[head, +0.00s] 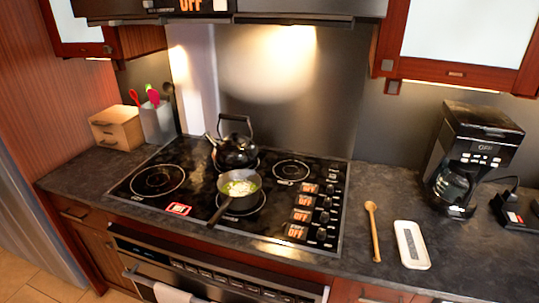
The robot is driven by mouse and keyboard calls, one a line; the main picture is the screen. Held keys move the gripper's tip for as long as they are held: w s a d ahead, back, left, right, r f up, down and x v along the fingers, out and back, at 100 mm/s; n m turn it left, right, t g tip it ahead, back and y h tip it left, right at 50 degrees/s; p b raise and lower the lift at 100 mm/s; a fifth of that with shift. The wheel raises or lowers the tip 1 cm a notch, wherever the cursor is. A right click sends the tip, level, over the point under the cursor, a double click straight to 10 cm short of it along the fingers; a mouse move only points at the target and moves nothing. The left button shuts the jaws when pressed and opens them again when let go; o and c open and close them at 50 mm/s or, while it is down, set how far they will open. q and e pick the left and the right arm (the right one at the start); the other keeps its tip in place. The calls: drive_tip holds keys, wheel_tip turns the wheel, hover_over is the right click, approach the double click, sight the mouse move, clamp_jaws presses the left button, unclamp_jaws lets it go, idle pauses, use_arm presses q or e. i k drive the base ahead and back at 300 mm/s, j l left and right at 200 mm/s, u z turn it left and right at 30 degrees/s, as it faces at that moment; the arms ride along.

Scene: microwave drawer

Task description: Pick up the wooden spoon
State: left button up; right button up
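The wooden spoon (373,231) lies on the dark countertop (459,265), right of the cooktop. Its rounded end points toward the back wall and its handle runs toward the counter's front edge. Nothing covers it, and it lies apart from the things around it. Neither of my grippers shows in the head view.
A white spoon rest (411,245) lies just right of the spoon. A coffee maker (472,158) stands behind at right. The cooktop (163,206) holds a pan (239,203) with food and a black kettle (234,151). Bare counter lies around the spoon's handle.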

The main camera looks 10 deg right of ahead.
sight(369, 207)
drive_tip(key=z, duration=1.25)
